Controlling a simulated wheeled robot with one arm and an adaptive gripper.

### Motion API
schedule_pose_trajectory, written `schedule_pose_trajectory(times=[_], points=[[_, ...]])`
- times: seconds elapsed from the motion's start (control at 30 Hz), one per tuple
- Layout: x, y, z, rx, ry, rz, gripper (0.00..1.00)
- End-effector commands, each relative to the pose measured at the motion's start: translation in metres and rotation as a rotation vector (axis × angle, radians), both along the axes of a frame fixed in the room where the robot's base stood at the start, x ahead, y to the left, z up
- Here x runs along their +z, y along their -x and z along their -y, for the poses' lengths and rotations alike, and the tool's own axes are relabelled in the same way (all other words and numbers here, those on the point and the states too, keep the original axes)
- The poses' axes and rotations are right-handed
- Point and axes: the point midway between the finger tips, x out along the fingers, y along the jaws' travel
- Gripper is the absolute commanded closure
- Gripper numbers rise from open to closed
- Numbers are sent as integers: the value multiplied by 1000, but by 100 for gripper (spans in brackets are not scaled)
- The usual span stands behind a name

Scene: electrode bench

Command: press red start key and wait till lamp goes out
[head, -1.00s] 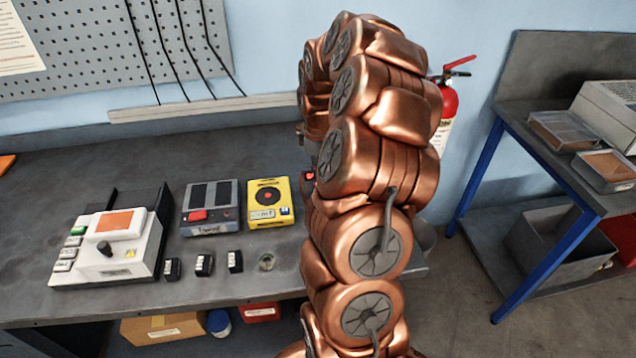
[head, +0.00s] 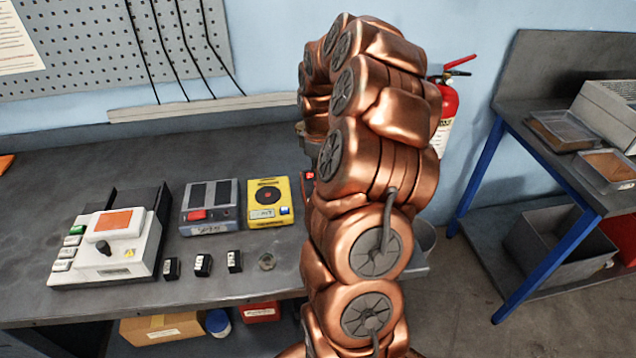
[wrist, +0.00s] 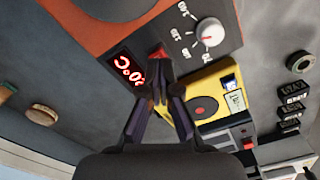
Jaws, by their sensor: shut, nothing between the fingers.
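My gripper (wrist: 163,92) is shut and empty in the wrist view. Its fingertips are close to a red key (wrist: 157,52) on the front of a grey device (wrist: 190,62); I cannot tell whether they touch it. The device also has a lit red display (wrist: 128,70) and a white knob (wrist: 208,40). In the head view my arm hides the gripper and most of this device; only a small red patch shows beside the arm. I cannot make out a separate lamp.
A yellow box (head: 268,190) and a grey unit (head: 209,222) with another red key (head: 197,215) stand left of my arm. A white device (head: 125,262) stands further left. Several small black blocks (head: 203,264) lie in front.

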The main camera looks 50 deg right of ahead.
Motion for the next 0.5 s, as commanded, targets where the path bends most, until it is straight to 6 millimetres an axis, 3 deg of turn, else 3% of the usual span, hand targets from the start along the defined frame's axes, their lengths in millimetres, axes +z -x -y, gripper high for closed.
schedule_pose_trajectory(times=[0.5], points=[[-7,0,0,0,0,0,100]])
